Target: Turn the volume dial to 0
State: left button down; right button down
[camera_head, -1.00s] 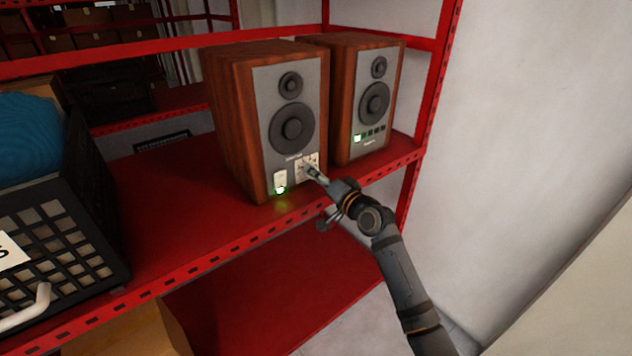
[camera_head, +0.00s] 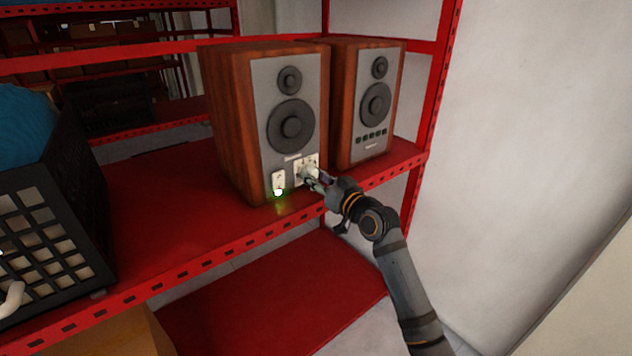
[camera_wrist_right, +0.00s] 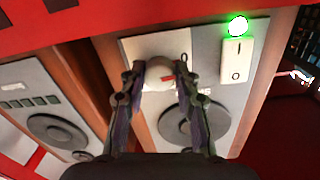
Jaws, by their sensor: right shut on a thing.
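The volume dial (camera_wrist_right: 158,76) is a round, pale knob with a red mark, on a light panel low on the front of the left wooden speaker (camera_head: 232,125). In the head view the dial (camera_head: 307,172) is partly covered by my right gripper (camera_head: 318,180). In the right wrist view my right gripper (camera_wrist_right: 160,72) has one finger on each side of the dial and is shut on it. That view is upside down, and the red mark points down and right there. The scale number it points at cannot be read.
Beside the dial is a white power switch (camera_wrist_right: 236,62) with a lit green lamp (camera_wrist_right: 238,26). A second speaker (camera_head: 345,105) stands to the right on the red shelf (camera_head: 165,205). A black crate (camera_head: 85,215) stands at the left. A red upright post bounds the right end.

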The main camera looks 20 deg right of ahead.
pick_arm(q)
jog(key=shift+w, duration=0.3)
pick_arm(e)
jog(key=shift+f+n, duration=0.2)
jog(key=shift+n, duration=0.1)
jog(key=c, duration=1)
grip_release()
jog(key=shift+r, duration=0.1)
jog(key=shift+s+d, duration=0.1)
jog(key=shift+s, duration=0.15)
jog(key=shift+v, duration=5.75)
